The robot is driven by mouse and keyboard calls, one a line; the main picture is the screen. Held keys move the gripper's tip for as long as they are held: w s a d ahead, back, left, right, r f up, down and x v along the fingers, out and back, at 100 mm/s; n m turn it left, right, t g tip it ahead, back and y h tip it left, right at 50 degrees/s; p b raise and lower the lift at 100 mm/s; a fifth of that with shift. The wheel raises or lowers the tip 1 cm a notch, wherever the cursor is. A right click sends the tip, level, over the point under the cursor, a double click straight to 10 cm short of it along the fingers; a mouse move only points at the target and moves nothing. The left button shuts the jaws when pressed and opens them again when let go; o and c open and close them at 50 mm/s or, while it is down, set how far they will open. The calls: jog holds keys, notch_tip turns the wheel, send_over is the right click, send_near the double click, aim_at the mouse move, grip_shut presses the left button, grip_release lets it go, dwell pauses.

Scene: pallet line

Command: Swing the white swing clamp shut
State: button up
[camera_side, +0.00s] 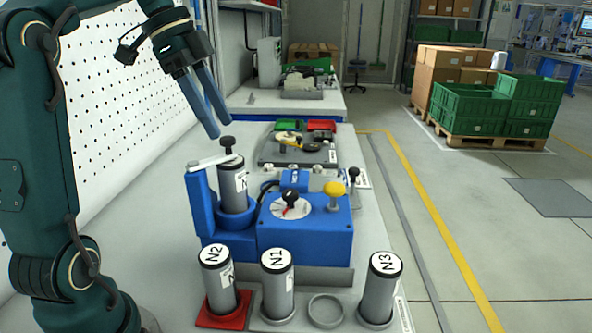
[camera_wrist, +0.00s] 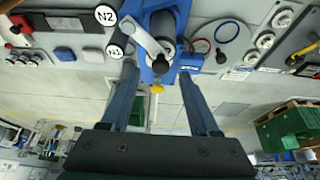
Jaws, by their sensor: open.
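The white swing clamp (camera_side: 208,162) is a flat bar on top of a blue post (camera_side: 203,205), with a black knob (camera_side: 227,142) at its free end. In the side view the bar crosses the top of a grey cylinder (camera_side: 233,186) standing in the blue holder. I cannot tell whether it touches the cylinder. The clamp bar also shows in the wrist view (camera_wrist: 145,40), its knob between my fingertips in the picture. My gripper (camera_side: 219,127) is open and empty, its fingers pointing down just above the knob. It also shows in the wrist view (camera_wrist: 158,70).
Cylinders N2 (camera_side: 219,287), N1 (camera_side: 278,290) and N3 (camera_side: 379,292) stand in front, with an empty ring (camera_side: 326,310) between N1 and N3. The blue box (camera_side: 310,235) right of the holder carries a dial and a yellow knob (camera_side: 334,190). A perforated white panel (camera_side: 130,95) stands at left.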

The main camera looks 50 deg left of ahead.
jog(key=shift+v, duration=1.4)
